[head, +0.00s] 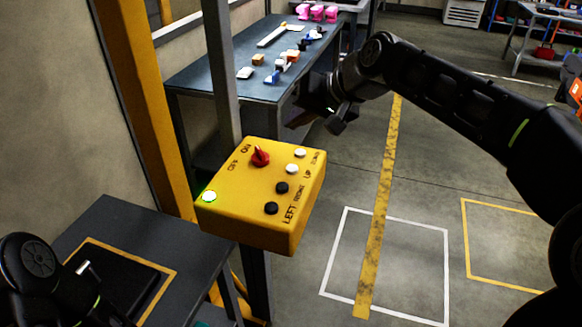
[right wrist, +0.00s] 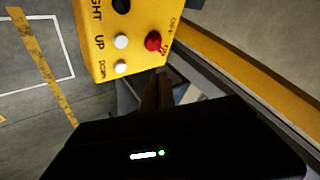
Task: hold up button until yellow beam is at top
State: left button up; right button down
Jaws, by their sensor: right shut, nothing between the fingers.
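The yellow control box (head: 262,197) stands on a post in the middle of the head view. Its white UP button (head: 291,168) lies next to the white DOWN button (head: 300,153). In the right wrist view, UP (right wrist: 121,41) and DOWN (right wrist: 121,67) are uncovered. My right gripper (head: 299,120) is shut and empty, beyond the box's far edge and apart from the buttons. Its dark fingers (right wrist: 158,88) show beside the box. My left arm is at the lower left, its fingers not clear. A yellow upright (head: 150,100) rises behind the box; whether it is the task's beam is unclear.
The box also carries a red ON/OFF knob (head: 260,157), black buttons (head: 281,187) and a green-ringed white light (head: 209,197). A grey post (head: 220,70) stands behind it. A blue-topped table (head: 210,84) holds small parts.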

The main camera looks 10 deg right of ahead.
aim_at(295, 169)
jog(key=shift+f+b, duration=3.3)
jog(key=shift+f, duration=0.95)
jog(key=shift+f+b, duration=0.35)
jog(key=shift+f, duration=0.05)
